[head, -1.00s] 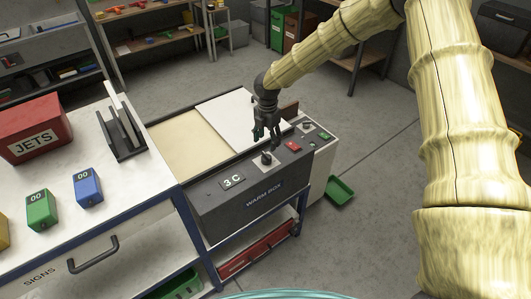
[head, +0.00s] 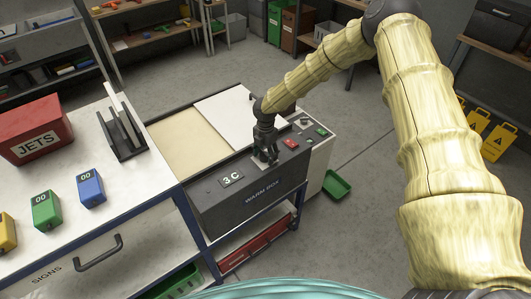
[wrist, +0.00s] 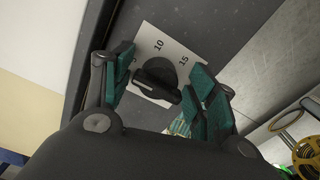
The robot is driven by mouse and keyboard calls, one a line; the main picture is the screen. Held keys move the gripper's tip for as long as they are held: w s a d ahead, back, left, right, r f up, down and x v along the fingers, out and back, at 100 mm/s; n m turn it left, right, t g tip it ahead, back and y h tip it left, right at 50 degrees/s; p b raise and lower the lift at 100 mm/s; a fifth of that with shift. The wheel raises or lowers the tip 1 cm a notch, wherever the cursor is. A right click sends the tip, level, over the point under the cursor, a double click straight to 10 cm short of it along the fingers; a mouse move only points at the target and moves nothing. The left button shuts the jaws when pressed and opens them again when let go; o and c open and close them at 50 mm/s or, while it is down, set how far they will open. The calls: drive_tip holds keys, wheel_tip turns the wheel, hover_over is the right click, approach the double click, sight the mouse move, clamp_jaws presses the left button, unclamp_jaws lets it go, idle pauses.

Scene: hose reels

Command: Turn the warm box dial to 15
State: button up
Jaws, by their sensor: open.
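Which mark the dial points to is unclear. My gripper (head: 265,156) is over the dial and hides it in the head view. In the wrist view my gripper (wrist: 161,70) is open, with one teal-padded finger on each side of the knob. Gaps show between the pads and the knob.
A red switch (head: 290,143) sits right of the dial on the same panel. The workbench at left holds a red JETS box (head: 36,135), coloured counters and a dark rack (head: 124,138).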

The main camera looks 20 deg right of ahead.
drive_tip(key=shift+c, duration=0.2)
drive_tip(key=c, duration=0.8)
